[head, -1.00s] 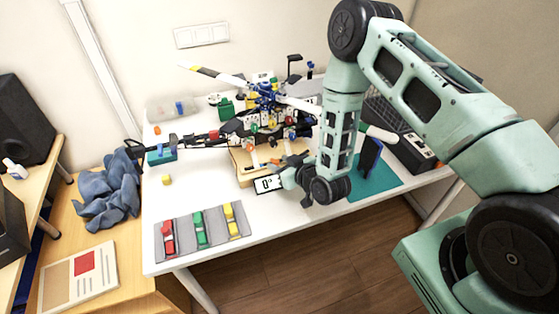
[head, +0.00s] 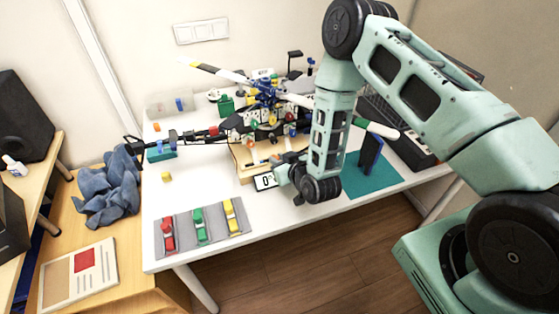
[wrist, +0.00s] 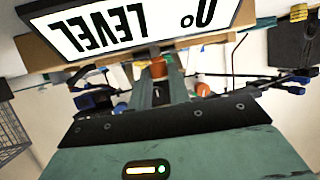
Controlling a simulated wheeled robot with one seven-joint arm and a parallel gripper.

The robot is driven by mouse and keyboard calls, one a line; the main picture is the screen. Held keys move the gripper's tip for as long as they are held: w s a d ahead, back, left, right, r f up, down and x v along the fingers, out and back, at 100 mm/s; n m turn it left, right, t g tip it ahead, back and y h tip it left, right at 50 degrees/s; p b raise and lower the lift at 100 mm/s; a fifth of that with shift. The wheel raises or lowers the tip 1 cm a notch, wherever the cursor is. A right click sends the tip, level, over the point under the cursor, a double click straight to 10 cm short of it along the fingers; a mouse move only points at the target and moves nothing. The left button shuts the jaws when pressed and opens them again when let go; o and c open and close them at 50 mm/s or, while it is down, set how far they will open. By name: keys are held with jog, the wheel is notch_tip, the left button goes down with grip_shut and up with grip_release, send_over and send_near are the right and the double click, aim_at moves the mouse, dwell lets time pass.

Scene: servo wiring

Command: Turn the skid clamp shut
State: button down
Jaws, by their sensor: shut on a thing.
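The model helicopter (head: 265,115) stands on a wooden stand (head: 243,165) on the white table. In the wrist view, an orange clamp knob (wrist: 158,66) sits between my two fingers, near their tips. My gripper (wrist: 160,80) is shut on this knob. In the head view my gripper (head: 277,168) reaches in at the stand's front right, and my wrist partly hides that side. The clamp's angle cannot be read. A display (head: 265,181) at the stand's front reads 0°; in the wrist view it appears upside down with the word LEVEL (wrist: 105,30).
A grey tray (head: 183,236) with red, green and yellow parts lies front left. A teal mat (head: 375,187) with a dark blue upright piece (head: 371,153) lies to the right. A yellow block (head: 166,177) lies on the left. The front middle of the table is clear.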

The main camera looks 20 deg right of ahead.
dwell(0.3)
jog(key=c, duration=1.3)
grip_release()
jog(key=shift+s, duration=0.15)
jog(key=p+v, duration=0.4)
jog(key=v, duration=1.3)
jog(key=shift+r, duration=0.2)
jog(key=shift+a, duration=0.1)
